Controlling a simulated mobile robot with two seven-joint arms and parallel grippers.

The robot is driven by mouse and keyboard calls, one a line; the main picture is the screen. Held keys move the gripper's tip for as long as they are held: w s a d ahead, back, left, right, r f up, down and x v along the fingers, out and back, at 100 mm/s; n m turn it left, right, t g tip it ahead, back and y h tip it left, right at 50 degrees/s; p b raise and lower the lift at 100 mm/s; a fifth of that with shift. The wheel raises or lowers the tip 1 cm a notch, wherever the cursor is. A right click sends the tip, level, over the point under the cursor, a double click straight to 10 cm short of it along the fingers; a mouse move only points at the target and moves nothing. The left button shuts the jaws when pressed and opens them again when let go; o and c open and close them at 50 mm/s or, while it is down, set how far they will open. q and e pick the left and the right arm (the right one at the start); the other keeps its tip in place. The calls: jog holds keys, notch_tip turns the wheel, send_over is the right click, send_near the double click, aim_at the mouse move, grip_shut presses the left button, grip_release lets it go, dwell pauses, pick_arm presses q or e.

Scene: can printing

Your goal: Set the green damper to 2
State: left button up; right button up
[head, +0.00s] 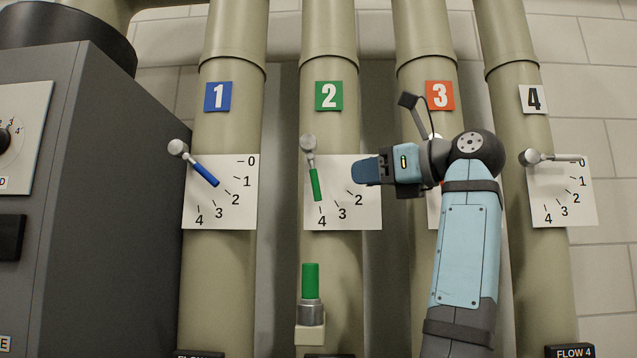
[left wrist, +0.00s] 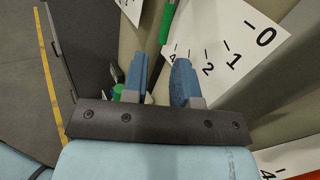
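The green damper lever (head: 315,185) hangs from its pivot on pipe 2, pointing almost straight down, near the 4 on its white scale plate (head: 345,165). Its green grip also shows at the top of the left wrist view (left wrist: 166,24). My left gripper (head: 366,171) is to the right of the lever, in front of the plate's right part, hiding the scale's upper marks. In the left wrist view its two blue fingers (left wrist: 160,68) are apart with nothing held between them. The lever is not touching the fingers. My right gripper is not in view.
The blue lever (head: 205,174) on pipe 1 points near 2. The pipe 4 lever (head: 556,158) lies level at 0. My arm hides most of damper 3 below its red sign (head: 440,95). A green-topped fitting (head: 310,282) stands below the green lever. A grey cabinet (head: 110,200) stands left.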

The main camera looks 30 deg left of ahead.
aim_at(316, 186)
pick_arm(q)
jog(key=a, duration=0.3)
jog(key=a+p, duration=0.1)
jog(key=a, duration=0.3)
jog(key=w+a, duration=0.1)
jog(key=a, duration=0.3)
jog(key=shift+f+p, duration=0.15)
jog(key=shift+p, duration=0.25)
jog(key=shift+w+a+f, duration=0.15)
jog(key=shift+w+a, duration=0.15)
jog(key=shift+a, duration=0.05)
jog(key=shift+s, duration=0.1)
jog(key=shift+c, duration=0.6)
grip_shut()
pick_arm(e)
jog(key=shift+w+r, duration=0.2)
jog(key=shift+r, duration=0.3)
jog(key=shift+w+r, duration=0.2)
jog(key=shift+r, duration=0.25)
